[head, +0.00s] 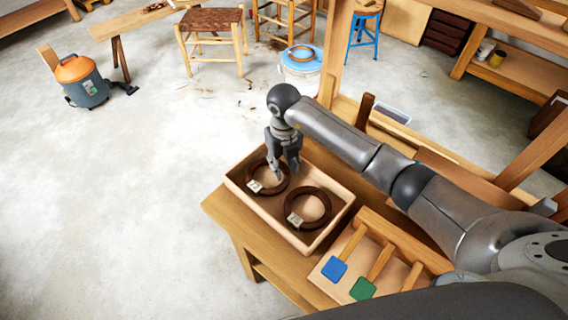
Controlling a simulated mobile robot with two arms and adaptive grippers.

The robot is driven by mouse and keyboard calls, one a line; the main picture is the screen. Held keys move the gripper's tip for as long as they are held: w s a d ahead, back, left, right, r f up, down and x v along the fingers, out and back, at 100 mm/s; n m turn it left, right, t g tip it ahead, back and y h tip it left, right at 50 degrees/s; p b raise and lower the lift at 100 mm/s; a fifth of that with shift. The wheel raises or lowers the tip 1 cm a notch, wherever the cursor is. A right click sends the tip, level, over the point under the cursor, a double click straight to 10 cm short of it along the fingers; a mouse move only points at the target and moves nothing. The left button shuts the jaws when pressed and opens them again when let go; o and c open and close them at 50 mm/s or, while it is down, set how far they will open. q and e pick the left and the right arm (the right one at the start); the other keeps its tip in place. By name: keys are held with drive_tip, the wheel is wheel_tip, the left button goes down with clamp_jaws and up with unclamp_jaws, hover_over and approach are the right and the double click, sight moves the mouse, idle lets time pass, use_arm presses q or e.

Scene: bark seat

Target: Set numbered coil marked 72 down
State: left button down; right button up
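Two dark brown ring-shaped coils lie in a shallow wooden tray (262,213) on a wooden bench. The left coil (271,192) and the right coil (327,207) each carry a small pale tag; the numbers are too small to read surely. My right gripper (287,176) points down into the tray at the right rim of the left coil. Its fingers are a little apart, with the rim at or between them; whether they grip it I cannot tell. The left coil looks flat at tray level, partly hidden by a finger. My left gripper is not in view.
A wooden rack (345,293) with a blue tag (334,269) and a green tag (362,288) stands right of the tray. A wooden post (335,55) rises behind it. Stools, a blue-lidded bucket (301,66) and an orange-topped vacuum (82,82) stand farther back.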

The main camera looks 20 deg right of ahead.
wheel_tip(320, 180, up, 11)
drive_tip(key=p, duration=0.7)
drive_tip(key=shift+r+p, duration=0.2)
drive_tip(key=shift+p, duration=0.1)
